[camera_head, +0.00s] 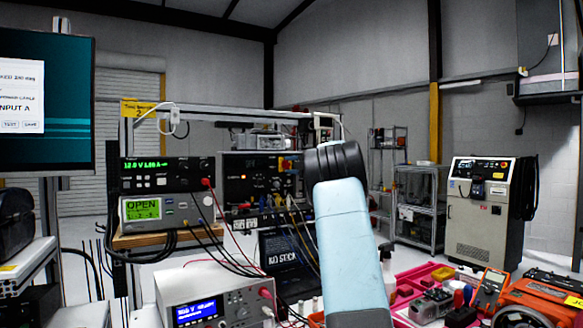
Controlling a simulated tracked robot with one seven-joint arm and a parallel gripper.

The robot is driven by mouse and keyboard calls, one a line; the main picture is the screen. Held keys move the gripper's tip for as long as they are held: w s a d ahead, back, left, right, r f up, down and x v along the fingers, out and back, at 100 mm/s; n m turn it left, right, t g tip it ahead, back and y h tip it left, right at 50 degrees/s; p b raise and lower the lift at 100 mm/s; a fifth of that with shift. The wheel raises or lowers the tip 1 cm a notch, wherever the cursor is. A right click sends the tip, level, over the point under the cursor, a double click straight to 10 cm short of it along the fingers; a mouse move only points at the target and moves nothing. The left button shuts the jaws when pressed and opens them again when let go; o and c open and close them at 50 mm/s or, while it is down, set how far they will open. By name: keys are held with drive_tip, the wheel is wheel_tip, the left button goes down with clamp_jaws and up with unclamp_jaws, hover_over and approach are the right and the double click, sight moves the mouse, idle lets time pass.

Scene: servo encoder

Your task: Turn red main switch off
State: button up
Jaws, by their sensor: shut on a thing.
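A black panel unit (240,187) stands on the bench in the middle of the head view, with knobs, sockets and small lights on its front. A small red and yellow part (287,163), which looks like the red main switch, is at the unit's upper right. It is too small to tell its position. My pale blue arm link with a black joint rises just right of it and covers the unit's right side. I cannot make out my gripper; it seems hidden behind the arm.
Stacked instruments (163,175) stand left of the panel, with dark and red cables hanging in front. A white instrument (215,300) is at the front. A pink tray (415,280) and an orange case (545,297) lie right of my arm. A monitor (45,100) is at far left.

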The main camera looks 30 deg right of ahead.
drive_tip(key=shift+w+a+f, duration=0.1)
drive_tip(key=shift+a+f, duration=0.05)
drive_tip(key=shift+f, duration=0.25)
drive_tip(key=o, duration=1)
drive_tip(key=shift+r, duration=0.1)
drive_tip(key=shift+o, duration=0.3)
drive_tip(key=shift+r, duration=0.15)
drive_tip(key=v, duration=1.3)
drive_tip(key=shift+s+d, duration=0.3)
drive_tip(key=shift+s, duration=0.05)
